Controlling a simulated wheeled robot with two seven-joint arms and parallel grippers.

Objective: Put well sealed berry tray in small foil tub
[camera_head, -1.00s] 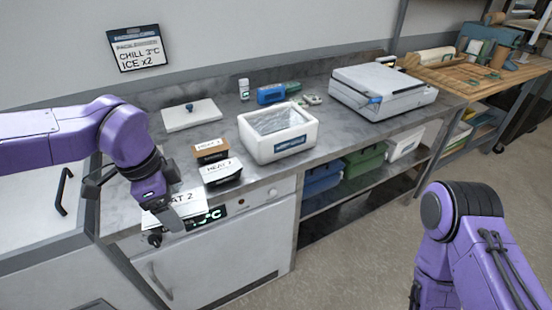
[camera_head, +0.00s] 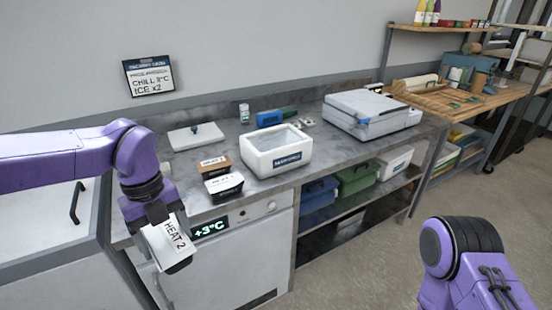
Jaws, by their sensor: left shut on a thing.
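My left gripper (camera_head: 160,218) is shut on a tray with a white label reading HEAT 2 (camera_head: 170,244). It holds the tray tilted in front of the counter's front edge, clear of the counter top. The contents and seal of this tray cannot be made out. A white tub with a foil-like lining (camera_head: 276,152) stands open on the counter, to the right of my left gripper and farther back. Its inside looks empty. A brown tray (camera_head: 214,165) and a black tray (camera_head: 223,187), both with white labels, sit on the counter left of the tub. My right gripper is out of frame.
A white lid with a dark knob (camera_head: 196,137), a small jar (camera_head: 244,112), a blue box (camera_head: 270,118) and a grey-white machine (camera_head: 371,113) stand behind and beside the tub. A unit showing +3°C (camera_head: 209,229) is below the counter. Coloured bins (camera_head: 358,176) fill the shelf.

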